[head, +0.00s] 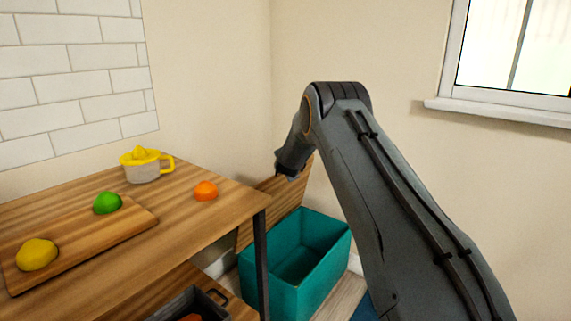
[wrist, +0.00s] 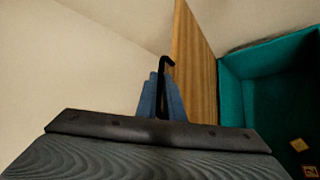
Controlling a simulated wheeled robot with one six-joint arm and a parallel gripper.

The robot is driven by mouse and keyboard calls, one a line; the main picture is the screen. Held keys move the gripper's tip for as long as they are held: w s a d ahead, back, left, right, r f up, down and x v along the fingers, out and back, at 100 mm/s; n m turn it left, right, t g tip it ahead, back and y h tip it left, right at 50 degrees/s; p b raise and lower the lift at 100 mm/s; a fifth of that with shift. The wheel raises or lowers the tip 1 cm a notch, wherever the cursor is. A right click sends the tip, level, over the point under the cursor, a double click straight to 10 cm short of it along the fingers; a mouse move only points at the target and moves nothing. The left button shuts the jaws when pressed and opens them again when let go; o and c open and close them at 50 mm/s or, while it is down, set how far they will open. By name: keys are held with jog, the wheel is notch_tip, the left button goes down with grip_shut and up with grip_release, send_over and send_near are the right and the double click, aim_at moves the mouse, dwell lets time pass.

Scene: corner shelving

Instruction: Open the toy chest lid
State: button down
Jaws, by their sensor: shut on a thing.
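The toy chest (head: 282,289) is a teal box on the floor, right of the wooden table. Its wooden lid (head: 293,194) is raised and leans up at the back left, so the chest's inside shows. In the wrist view the lid (wrist: 196,62) is a tilted wooden panel beside the teal chest (wrist: 233,66). My gripper (head: 287,175) is at the lid's upper part. In the wrist view my gripper's blue-grey fingers (wrist: 162,95) are shut on a thin black bent handle (wrist: 167,62) next to the lid. Where the handle joins the lid is unclear.
A wooden table (head: 170,222) at left holds a juicer (head: 147,170), an orange fruit (head: 205,190) and a cutting board (head: 120,226) with a green and a yellow fruit. Walls stand close behind the lid.

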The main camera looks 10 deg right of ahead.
jog(key=shift+w+d+r, duration=0.2)
jog(key=shift+w+r, duration=0.05)
jog(key=shift+r, duration=0.15)
jog(key=c, duration=1.9)
grip_release()
jog(key=shift+d, duration=0.15)
jog(key=a+p+v, duration=0.1)
jog(key=v, duration=0.7)
jog(key=shift+f, duration=0.25)
